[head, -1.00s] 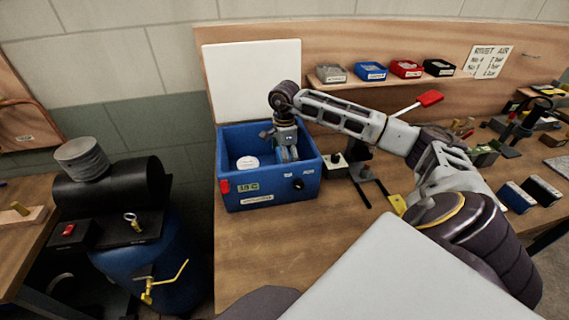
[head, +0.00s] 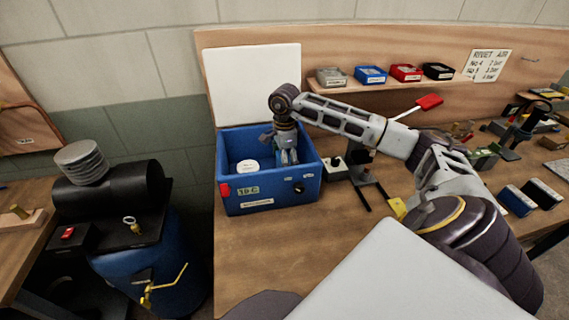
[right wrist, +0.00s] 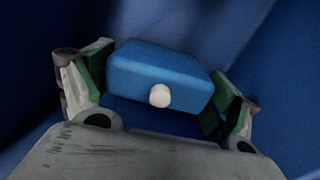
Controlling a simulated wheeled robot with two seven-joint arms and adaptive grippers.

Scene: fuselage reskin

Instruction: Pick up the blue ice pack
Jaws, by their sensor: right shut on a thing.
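The blue ice pack (right wrist: 158,78) with a round white cap shows in the right wrist view, between the green-padded fingers of my right gripper (right wrist: 160,88). The right gripper is shut on it, inside the blue box. In the head view my right gripper (head: 287,152) reaches down into the open blue box (head: 262,194) at its right inner side, and the ice pack is hard to make out there. My left gripper is not in view.
A white round item (head: 247,166) lies in the box, left of the gripper. The white lid (head: 252,82) stands upright behind. A black stand (head: 366,178) is right of the box. Small bins (head: 371,75) sit on a shelf behind. Bare bench lies in front.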

